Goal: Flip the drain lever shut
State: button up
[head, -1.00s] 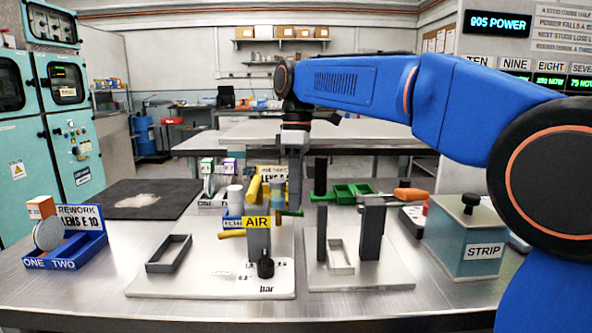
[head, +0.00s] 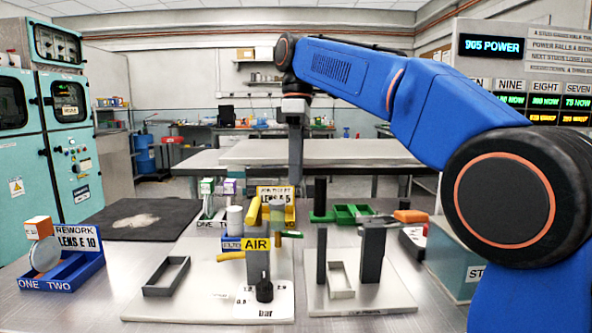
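The AIR unit (head: 257,262) stands upright on a pale board at the middle of the table. A yellow lever-like handle (head: 231,257) sticks out from its left side, roughly level. A small green-tipped handle (head: 291,235) sticks out to the right near its top. No label shows which one is the drain lever. My gripper (head: 296,186) points down above and behind the AIR unit, apart from these handles in the picture. Its fingers are seen edge-on as one narrow grey shape, so its opening cannot be told. Nothing is seen held in it.
A black knob (head: 264,291) and a bar gauge plate (head: 282,303) are at the unit's front. A blue REWORK rack (head: 80,262) is at left. A dark mat (head: 130,220) lies flat behind it.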

aim_at(291, 236)
jog(key=k, duration=1)
